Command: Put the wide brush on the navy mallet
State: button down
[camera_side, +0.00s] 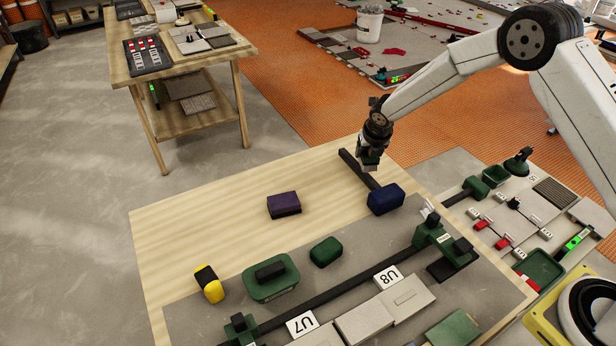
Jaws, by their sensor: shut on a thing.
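The navy mallet (385,199) lies on the wooden table. It has a blue block head, and its long dark handle runs up and left. My gripper (369,165) points down by the middle of that handle, just behind the head. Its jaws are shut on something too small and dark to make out. I cannot tell whether the fingertips touch the handle or are above it. I cannot pick out the wide brush with certainty. A dark purple block (284,205) lies on the table to the left of the mallet.
A green float with a black grip (270,277), a green rounded block (325,252) and a yellow and black piece (209,284) lie nearer the front. The table's back left is clear.

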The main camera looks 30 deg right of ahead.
jog(key=shift+w+f, duration=0.25)
jog(key=shift+f, duration=1.5)
jog(key=shift+f, duration=0.1)
grip_release()
jog(key=shift+f, duration=0.1)
jog(key=shift+r, duration=0.2)
jog(key=v, duration=1.2)
jog(key=shift+s, duration=0.1)
